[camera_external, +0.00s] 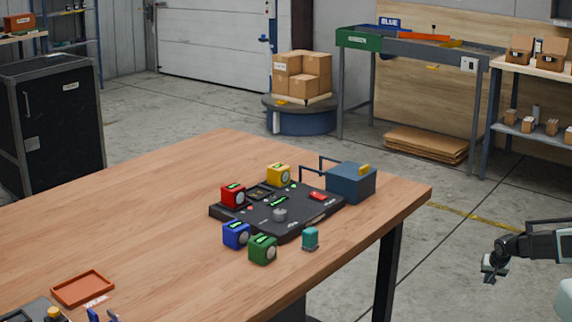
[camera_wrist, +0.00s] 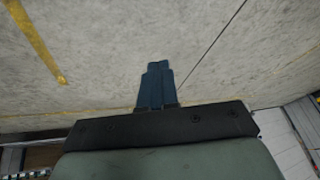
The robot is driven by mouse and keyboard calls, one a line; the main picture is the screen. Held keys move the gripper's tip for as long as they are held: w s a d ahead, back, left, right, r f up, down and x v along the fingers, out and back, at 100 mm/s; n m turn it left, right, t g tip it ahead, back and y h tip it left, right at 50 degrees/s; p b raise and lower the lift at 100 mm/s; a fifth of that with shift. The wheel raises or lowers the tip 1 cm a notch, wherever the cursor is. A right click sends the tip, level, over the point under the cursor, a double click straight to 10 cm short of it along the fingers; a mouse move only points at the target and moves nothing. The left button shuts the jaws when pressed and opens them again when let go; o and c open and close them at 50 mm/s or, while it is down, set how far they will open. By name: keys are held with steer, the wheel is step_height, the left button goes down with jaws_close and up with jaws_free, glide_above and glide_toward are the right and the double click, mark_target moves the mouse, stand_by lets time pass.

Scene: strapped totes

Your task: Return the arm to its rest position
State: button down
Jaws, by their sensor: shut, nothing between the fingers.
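My gripper (camera_external: 489,275) is at the right edge of the external view, off the table's right side and over the floor. It hangs low, well apart from the table and everything on it. In the wrist view my gripper (camera_wrist: 157,72) shows its dark fingers together, with nothing held and only bare concrete floor behind them. My arm reaches in from the right edge of the external view; most of it is outside the frame.
The wooden table (camera_external: 130,200) bears a black board (camera_external: 290,228) with red, yellow, blue and green blocks on or around it. A dark blue box (camera_external: 351,183) sits near the right corner. An orange tray (camera_external: 83,288) lies front left. Floor between table and gripper is clear.

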steer(key=s+d+f+n+g, duration=0.1)
steer(key=s+d+f+g, duration=0.15)
steer(key=s, duration=0.55)
steer(key=s+d+f+g, duration=0.2)
steer(key=s+d+f, duration=0.1)
steer(key=s, duration=0.5)
steer(key=s+d+f+n+g, duration=0.1)
steer(key=s+d+f+g, duration=0.15)
steer(key=s, duration=0.55)
steer(key=s+d+n+g, duration=0.1)
steer(key=s+g, duration=0.4)
steer(key=s, duration=1.5)
steer(key=shift+s+d+r+n, duration=0.2)
steer(key=shift+d+r+n, duration=0.2)
steer(key=shift+n, duration=0.2)
